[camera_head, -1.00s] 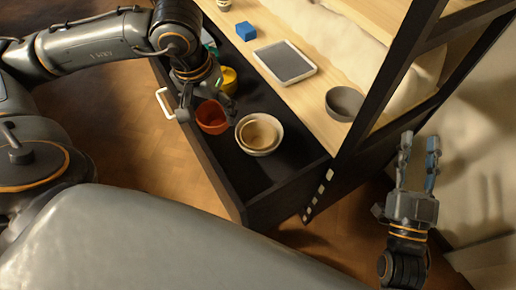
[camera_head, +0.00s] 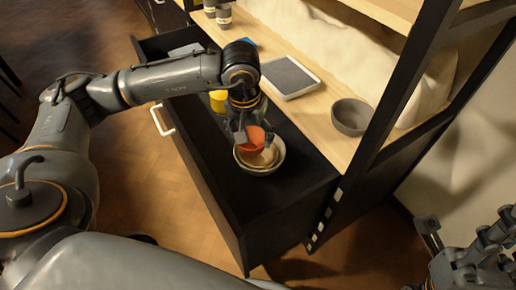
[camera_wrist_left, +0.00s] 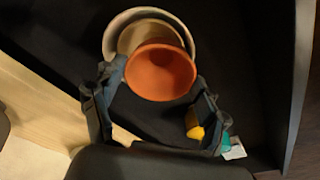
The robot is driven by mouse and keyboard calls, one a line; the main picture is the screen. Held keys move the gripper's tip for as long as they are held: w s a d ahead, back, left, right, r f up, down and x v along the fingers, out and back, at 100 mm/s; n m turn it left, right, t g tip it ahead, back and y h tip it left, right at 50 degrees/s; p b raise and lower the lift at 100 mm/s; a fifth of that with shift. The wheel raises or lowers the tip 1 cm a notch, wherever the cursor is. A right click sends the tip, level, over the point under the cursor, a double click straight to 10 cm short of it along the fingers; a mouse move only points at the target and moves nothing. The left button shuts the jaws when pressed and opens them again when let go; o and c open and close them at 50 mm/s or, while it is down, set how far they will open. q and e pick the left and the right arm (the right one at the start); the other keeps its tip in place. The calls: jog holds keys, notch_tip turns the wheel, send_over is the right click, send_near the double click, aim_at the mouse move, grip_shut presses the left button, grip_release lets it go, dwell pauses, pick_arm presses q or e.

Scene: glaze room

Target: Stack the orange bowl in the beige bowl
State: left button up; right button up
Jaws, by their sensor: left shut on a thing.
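The orange bowl (camera_head: 252,141) is in my left gripper (camera_head: 249,132), which is shut on it over the stacked bowls. In the left wrist view the orange bowl (camera_wrist_left: 160,74) sits between the two fingers and covers part of the beige bowl (camera_wrist_left: 146,35). The beige bowl (camera_head: 268,158) rests inside a larger pale bowl (camera_head: 262,171) in the black drawer. I cannot tell whether the orange bowl touches the beige one. My right gripper (camera_head: 465,238) is open and empty at the lower right, away from the bowls.
The open black drawer (camera_head: 238,205) has free floor in front of the bowls. A yellow object (camera_head: 217,101) stands farther back in it. On the wooden shelf are a grey bowl (camera_head: 351,117) and a grey-topped tray (camera_head: 288,78). A dark post (camera_head: 400,95) rises at the right.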

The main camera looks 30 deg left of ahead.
aim_at(258, 145)
pick_arm(q)
jog(key=w+f, duration=0.1)
jog(key=w+d+f, duration=0.1)
jog(key=shift+f+b, duration=0.35)
jog(key=shift+b, duration=0.05)
jog(key=shift+f+b, duration=0.75)
jog(key=shift+f, duration=0.8)
jog(key=shift+f, duration=0.2)
jog(key=o, duration=1.3)
jog(key=shift+o, duration=0.2)
jog(key=shift+r, duration=0.1)
